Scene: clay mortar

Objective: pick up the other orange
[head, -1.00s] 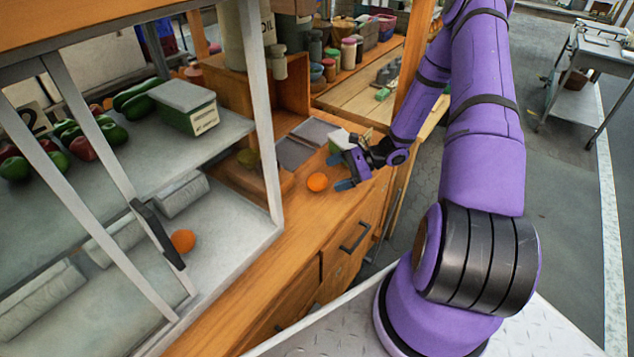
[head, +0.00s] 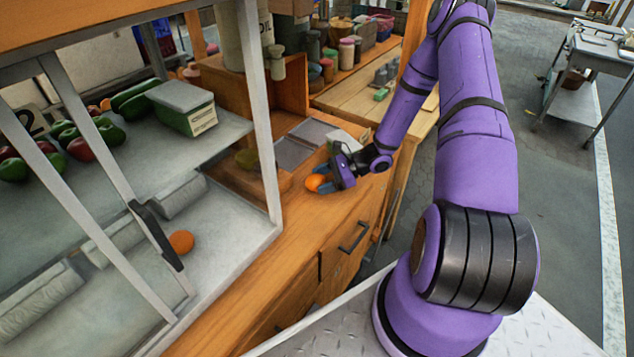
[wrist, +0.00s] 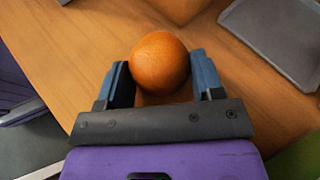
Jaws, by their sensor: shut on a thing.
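One orange (head: 315,182) is on the wooden counter, between the fingers of my gripper (head: 322,181). In the wrist view this orange (wrist: 159,62) sits between the two blue fingertips of my gripper (wrist: 163,80), which is shut on it. The wooden surface shows around it; whether the orange touches the counter I cannot tell. Another orange (head: 181,242) lies on the lower grey shelf inside the glass-fronted case at the left, well apart from my gripper.
Grey flat trays (head: 292,153) lie on the counter just behind the held orange; one tray (wrist: 275,40) shows at the wrist view's upper right. The case's frame post (head: 262,120) stands to the left. The counter (head: 282,262) in front is clear.

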